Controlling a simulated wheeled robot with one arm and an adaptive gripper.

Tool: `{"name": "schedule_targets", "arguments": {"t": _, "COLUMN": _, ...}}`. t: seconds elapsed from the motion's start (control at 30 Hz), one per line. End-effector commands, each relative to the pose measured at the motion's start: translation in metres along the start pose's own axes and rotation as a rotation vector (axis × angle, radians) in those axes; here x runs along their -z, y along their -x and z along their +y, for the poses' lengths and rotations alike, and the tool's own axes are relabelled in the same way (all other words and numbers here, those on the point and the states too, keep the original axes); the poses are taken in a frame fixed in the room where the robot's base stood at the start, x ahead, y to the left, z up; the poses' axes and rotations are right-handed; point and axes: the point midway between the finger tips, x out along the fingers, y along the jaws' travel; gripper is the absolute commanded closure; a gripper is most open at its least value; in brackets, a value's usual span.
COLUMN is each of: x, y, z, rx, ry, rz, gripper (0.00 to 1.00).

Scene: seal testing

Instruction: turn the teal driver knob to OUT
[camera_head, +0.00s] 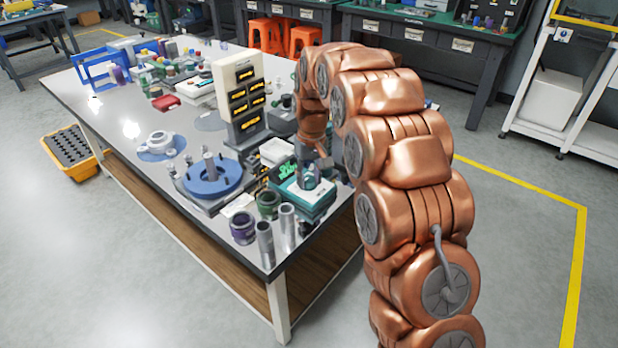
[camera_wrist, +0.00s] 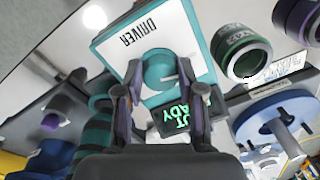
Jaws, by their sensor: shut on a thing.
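The driver is a teal box with a white top marked DRIVER (camera_wrist: 140,32); in the head view it sits at the table's near right (camera_head: 291,188). The teal driver knob (camera_wrist: 160,68) stands on its top. My gripper (camera_wrist: 160,82) is shut on the knob, one finger on each side; in the head view it reaches down over the box (camera_head: 312,172). A dark display (camera_wrist: 181,112) beside the box shows green letters, of which "UT" and "ADY" are readable; a finger hides part of it. The knob's pointer and position marks cannot be made out.
A blue ring fixture (camera_head: 212,180) stands left of the driver. Green (camera_head: 268,204) and purple (camera_head: 243,228) cylinders and metal tubes (camera_head: 265,243) stand near the table's front corner. A beige drawer tower (camera_head: 238,80) rises behind.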

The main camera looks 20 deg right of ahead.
Motion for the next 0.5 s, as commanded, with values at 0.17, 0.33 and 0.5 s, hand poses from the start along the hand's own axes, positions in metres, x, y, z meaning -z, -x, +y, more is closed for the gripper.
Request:
{"name": "schedule_targets", "arguments": {"t": 0.17, "x": 0.0, "y": -0.0001, "z": 0.001, "rx": -0.001, "ry": 0.069, "rz": -0.003, "gripper": 0.97}}
{"name": "schedule_targets", "arguments": {"t": 0.33, "x": 0.0, "y": -0.0001, "z": 0.0011, "rx": -0.001, "ry": 0.102, "rz": -0.004, "gripper": 0.97}}
{"name": "schedule_targets", "arguments": {"t": 0.5, "x": 0.0, "y": 0.0001, "z": 0.0012, "rx": -0.001, "ry": 0.113, "rz": -0.005, "gripper": 0.97}}
